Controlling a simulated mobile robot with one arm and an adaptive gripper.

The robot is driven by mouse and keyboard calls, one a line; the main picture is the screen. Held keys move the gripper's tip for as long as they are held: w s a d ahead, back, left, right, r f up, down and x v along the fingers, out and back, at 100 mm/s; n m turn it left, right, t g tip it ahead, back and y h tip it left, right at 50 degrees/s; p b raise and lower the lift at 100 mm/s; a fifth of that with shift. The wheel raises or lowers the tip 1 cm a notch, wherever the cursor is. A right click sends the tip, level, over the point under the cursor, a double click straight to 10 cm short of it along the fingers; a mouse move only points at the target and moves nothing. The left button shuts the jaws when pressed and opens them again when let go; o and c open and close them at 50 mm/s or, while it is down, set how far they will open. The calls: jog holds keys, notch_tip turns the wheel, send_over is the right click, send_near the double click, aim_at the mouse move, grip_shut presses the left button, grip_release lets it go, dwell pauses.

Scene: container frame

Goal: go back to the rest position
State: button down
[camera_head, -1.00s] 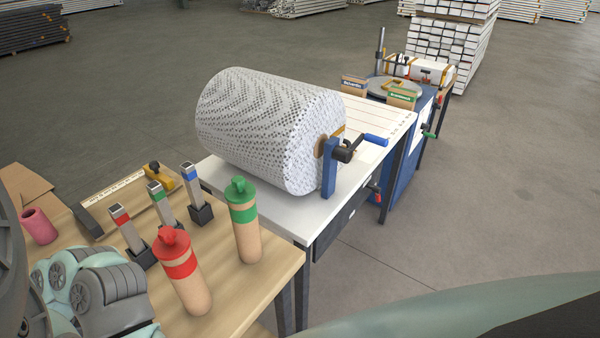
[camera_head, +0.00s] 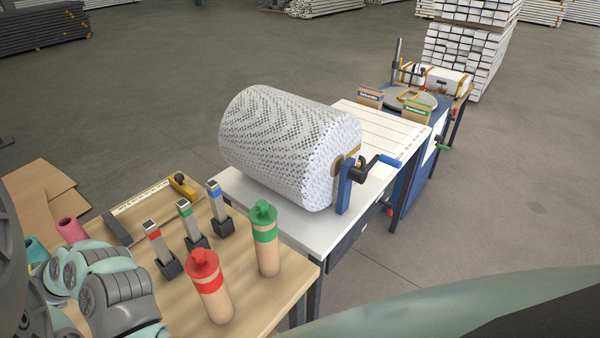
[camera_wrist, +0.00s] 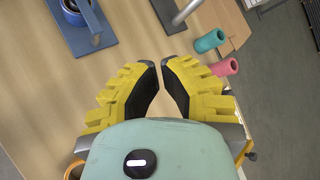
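My gripper (camera_wrist: 161,68) shows in the wrist view with yellow fingers and black tips. A narrow gap is left between the tips and nothing is held in it. It hangs over a wooden tabletop (camera_wrist: 130,22), and no object touches the fingers. In the head view my arm fills the lower left corner, and the gripper itself is not visible there.
Red (camera_head: 208,287) and green (camera_head: 266,240) capped bottles and several stamps stand on the wooden table. Pink (camera_wrist: 224,67) and teal (camera_wrist: 209,41) cylinders lie near the gripper. A large patterned roll (camera_head: 285,145) sits on a white table. The floor (camera_head: 530,190) at right is clear.

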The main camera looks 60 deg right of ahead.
jog(key=shift+w+r, duration=0.15)
jog(key=shift+w, duration=0.05)
dwell(0.4)
